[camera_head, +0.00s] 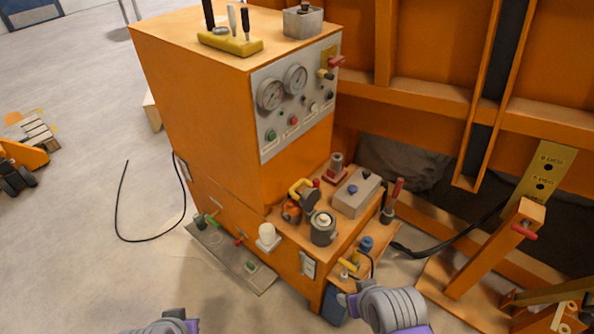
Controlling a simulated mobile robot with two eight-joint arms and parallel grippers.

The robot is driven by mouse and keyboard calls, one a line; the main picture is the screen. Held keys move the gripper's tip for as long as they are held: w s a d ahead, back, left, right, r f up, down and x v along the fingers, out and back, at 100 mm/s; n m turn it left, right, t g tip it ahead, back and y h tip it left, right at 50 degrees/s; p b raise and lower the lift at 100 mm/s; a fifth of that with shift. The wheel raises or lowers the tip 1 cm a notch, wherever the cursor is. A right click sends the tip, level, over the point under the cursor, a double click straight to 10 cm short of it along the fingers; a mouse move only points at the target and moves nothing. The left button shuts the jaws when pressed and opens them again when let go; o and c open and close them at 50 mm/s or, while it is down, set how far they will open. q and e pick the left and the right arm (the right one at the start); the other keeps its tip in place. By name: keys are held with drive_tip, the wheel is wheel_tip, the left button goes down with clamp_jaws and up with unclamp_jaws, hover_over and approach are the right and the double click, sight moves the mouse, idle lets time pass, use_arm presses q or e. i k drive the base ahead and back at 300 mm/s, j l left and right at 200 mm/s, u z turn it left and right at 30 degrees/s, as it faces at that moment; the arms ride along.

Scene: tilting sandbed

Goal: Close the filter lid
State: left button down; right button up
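On the low orange shelf of the machine, a small orange pot (291,212) stands beside a dark round lid-like piece (311,199) that looks tilted up, with a yellow handle (299,187) behind it. These look like the filter and its lid, but they are too small to be sure. A grey cylinder (323,229) with a pale top stands just in front. My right gripper (352,296) is at the bottom edge, below and apart from the shelf. My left gripper (180,322) is mostly cut off at the bottom left. Neither gripper's finger opening shows clearly.
A grey box (356,193) and a red-handled lever (393,200) stand to the right on the shelf. The tall orange cabinet (215,110) with gauges rises behind. A white knob (267,236) sticks out at the front left. Open floor (90,240) lies left.

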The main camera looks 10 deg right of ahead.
sight(309, 199)
drive_tip(key=i+j+z, duration=0.1)
drive_tip(key=z, duration=1.2)
drive_tip(key=j+z, duration=0.95)
drive_tip(key=k+j+z, duration=0.2)
drive_tip(key=j, duration=0.35)
drive_tip(key=j+z, duration=0.15)
drive_tip(key=j, duration=0.45)
drive_tip(key=k+j, duration=0.1)
drive_tip(key=j, duration=0.55)
drive_tip(key=k+j, duration=0.15)
drive_tip(key=j, duration=0.15)
drive_tip(key=l+u, duration=0.15)
drive_tip(key=u, duration=0.3)
drive_tip(key=l+u, duration=0.1)
drive_tip(key=u, duration=0.35)
